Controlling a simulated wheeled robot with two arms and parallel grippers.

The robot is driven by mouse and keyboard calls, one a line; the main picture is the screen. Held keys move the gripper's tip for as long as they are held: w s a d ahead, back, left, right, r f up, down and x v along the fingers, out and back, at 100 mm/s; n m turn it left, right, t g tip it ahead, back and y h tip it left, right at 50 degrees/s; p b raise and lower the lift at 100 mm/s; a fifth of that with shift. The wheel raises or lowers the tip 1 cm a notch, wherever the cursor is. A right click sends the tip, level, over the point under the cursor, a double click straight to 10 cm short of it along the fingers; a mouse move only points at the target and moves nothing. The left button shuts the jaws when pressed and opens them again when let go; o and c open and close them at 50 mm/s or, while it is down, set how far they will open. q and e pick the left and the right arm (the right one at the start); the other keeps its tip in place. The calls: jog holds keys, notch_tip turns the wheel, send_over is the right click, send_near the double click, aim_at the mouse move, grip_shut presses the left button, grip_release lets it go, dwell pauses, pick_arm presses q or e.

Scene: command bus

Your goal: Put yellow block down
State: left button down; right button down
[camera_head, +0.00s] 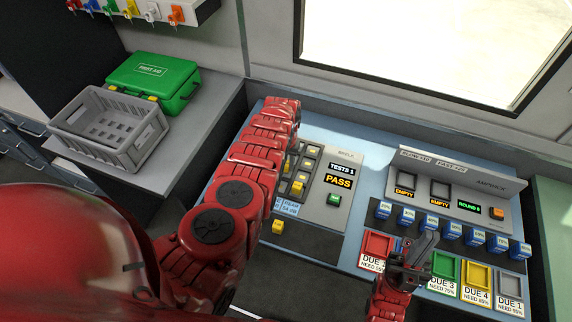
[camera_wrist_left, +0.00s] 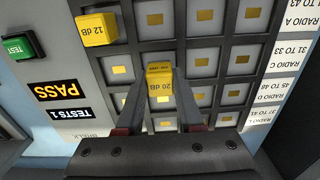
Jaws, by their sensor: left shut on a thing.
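In the left wrist view a yellow block (camera_wrist_left: 159,86) marked 20 dB sits between the two fingers of my left gripper (camera_wrist_left: 160,98), which is shut on it. It is over or in a square of the dark grid panel (camera_wrist_left: 213,40); I cannot tell whether it touches the panel. Another yellow block (camera_wrist_left: 96,27) marked 12 dB sits at the grid's upper left. In the head view my left arm hides the left gripper and part of the grid. My right gripper (camera_head: 411,262) is in front of the coloured trays; its finger gap is unclear.
A green button (camera_head: 334,199) and a PASS display (camera_head: 338,181) are beside the grid. A loose-looking yellow block (camera_head: 277,227) is at the panel's lower edge. Several blue blocks (camera_head: 429,222) stand in a row at right. A grey crate (camera_head: 110,128) and green first-aid case (camera_head: 154,82) are at left.

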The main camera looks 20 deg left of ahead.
pick_arm(q)
jog(key=shift+f, duration=0.55)
jog(key=shift+f, duration=0.15)
jog(key=c, duration=0.5)
grip_release()
jog(key=shift+c, duration=0.2)
